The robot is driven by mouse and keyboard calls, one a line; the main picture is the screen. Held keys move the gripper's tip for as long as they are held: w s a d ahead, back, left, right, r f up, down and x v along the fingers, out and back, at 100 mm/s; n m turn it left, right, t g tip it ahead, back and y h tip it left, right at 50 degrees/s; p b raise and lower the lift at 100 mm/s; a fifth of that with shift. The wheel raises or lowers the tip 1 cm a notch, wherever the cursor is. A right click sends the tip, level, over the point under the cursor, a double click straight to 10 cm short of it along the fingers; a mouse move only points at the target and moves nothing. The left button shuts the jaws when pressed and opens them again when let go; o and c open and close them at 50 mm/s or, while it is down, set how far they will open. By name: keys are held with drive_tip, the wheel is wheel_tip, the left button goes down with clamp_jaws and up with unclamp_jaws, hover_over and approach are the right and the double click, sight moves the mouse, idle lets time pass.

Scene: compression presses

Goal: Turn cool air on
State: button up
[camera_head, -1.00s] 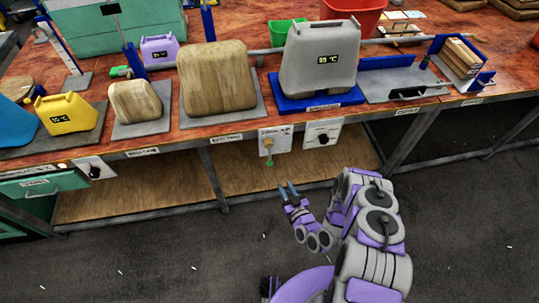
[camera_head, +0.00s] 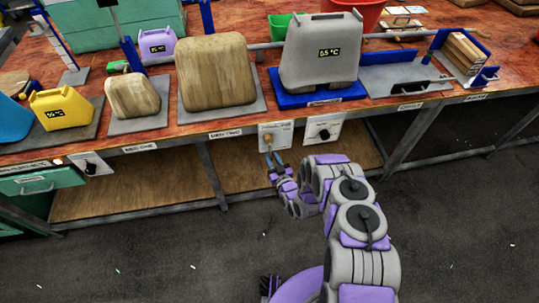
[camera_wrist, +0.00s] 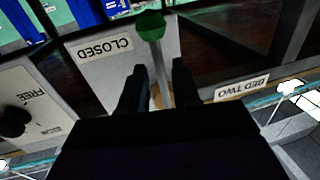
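The cool air panel (camera_head: 284,133) is a light plate on the bench's front edge. In the head view its brass valve body (camera_head: 268,139) shows just above my gripper (camera_head: 272,158), and the lever is mostly hidden. The wrist view is turned upside down and shows the panel (camera_wrist: 88,68) with the word CLOSED. The lever stem (camera_wrist: 164,75) ends in a green ball knob (camera_wrist: 150,25). My gripper (camera_wrist: 160,82) is open, one finger on each side of the stem, with visible gaps. The knob lies beyond the fingertips in that picture.
A second panel with a black dial (camera_head: 322,133) is just to the right; its dial (camera_wrist: 14,121) reads FREE in the wrist view. A grey canister (camera_head: 322,65) on a blue base stands above on the bench (camera_head: 150,145). A bench leg (camera_head: 212,175) is to the left.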

sight(270, 155)
drive_tip(key=shift+x, duration=1.7)
drive_tip(key=shift+c, duration=0.5)
clamp_jaws()
